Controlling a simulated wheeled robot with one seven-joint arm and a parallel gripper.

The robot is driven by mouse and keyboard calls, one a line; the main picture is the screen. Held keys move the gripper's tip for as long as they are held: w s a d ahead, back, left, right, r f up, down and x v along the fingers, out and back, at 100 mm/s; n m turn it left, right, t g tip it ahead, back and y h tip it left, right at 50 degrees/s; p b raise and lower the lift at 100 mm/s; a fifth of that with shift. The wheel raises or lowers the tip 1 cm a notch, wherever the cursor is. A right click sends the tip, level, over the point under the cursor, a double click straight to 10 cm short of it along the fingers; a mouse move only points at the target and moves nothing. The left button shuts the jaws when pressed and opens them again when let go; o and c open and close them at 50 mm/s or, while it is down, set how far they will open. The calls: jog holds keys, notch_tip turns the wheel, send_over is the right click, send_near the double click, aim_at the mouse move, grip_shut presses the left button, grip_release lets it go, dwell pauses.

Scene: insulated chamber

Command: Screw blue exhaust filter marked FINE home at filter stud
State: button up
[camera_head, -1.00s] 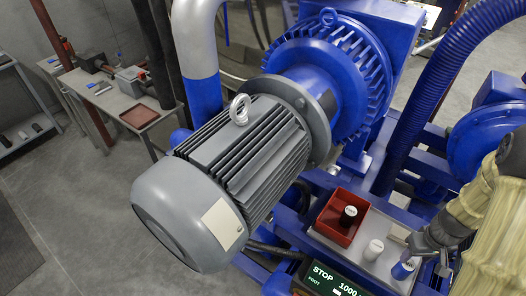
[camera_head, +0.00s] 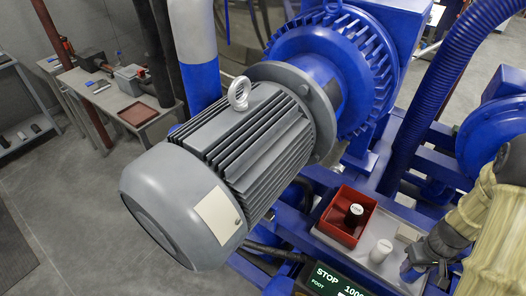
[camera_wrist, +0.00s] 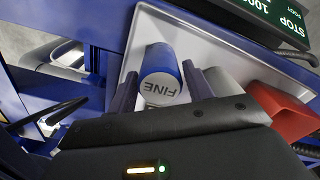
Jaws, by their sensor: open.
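The blue filter (camera_wrist: 158,65) stands on the light tray (camera_wrist: 145,32) in the wrist view, its pale end cap marked FINE facing the camera. My gripper (camera_wrist: 160,84) is open, with one finger on each side of the filter; a narrow gap shows at the right finger, and contact at the left cannot be told. In the head view my gripper (camera_head: 420,265) is over the right end of the tray and hides most of the blue filter (camera_head: 407,272). I cannot make out the filter stud in either view.
A white cylinder (camera_head: 381,250) stands left of my gripper. A red bin (camera_head: 333,229) with a dark, white-capped cylinder (camera_head: 354,215) is beyond it. A display (camera_head: 335,282) reading STOP is at the tray's front. The grey motor (camera_head: 250,150) fills the middle.

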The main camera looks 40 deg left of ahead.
jog(key=shift+c, duration=0.2)
jog(key=c, duration=0.6)
notch_tip(320, 180, up, 5)
jog(key=p, duration=0.4)
jog(key=shift+r, duration=0.15)
